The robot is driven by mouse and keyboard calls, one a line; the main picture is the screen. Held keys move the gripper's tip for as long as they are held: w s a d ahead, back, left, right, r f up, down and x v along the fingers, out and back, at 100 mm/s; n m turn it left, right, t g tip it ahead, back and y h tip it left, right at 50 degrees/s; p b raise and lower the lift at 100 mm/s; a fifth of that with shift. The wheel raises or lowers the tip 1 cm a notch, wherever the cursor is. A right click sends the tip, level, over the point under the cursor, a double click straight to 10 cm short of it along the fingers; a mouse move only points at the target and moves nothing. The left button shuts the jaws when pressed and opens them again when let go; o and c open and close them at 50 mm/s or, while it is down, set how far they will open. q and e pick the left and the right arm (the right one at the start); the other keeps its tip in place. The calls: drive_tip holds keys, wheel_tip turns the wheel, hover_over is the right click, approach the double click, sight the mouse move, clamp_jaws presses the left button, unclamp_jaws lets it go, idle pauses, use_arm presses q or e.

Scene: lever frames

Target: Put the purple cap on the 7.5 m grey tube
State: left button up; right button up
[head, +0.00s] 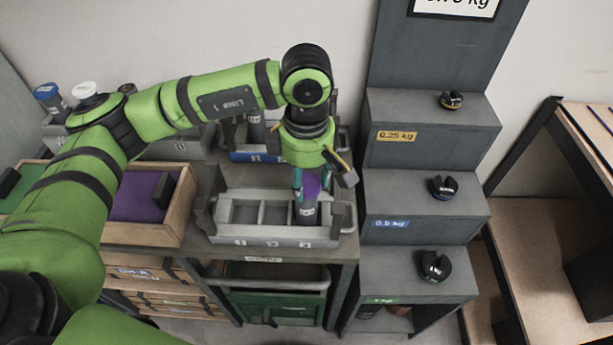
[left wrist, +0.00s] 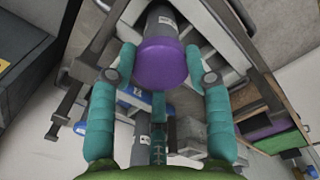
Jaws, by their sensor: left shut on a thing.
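The purple cap (head: 311,186) is at the upper end of a grey tube (head: 307,213), which stands in the right compartment of the grey tray (head: 227,231). My left gripper (head: 311,178) comes from above and is shut on the cap. In the left wrist view the cap (left wrist: 160,63) is between the teal fingers (left wrist: 162,62), in line with the grey tube (left wrist: 161,20). Cap and tube appear to touch; whether the cap is fully seated I cannot tell. The tube's label is too small to read. My right gripper is not in view.
The tray's other compartments look empty. Behind it is another rack with a blue label (head: 256,156). A wooden box with a purple lining (head: 135,207) is at the left. A grey stepped stand (head: 420,210) with dark weights is close on the right.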

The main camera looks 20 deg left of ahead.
use_arm(q)
drive_tip(key=shift+f+b, duration=0.35)
drive_tip(key=shift+b, duration=0.3)
idle(0.6)
idle(0.3)
drive_tip(key=o, duration=0.9)
drive_tip(key=shift+r, duration=0.1)
wheel_tip(320, 180, up, 12)
drive_tip(key=shift+s, duration=0.1)
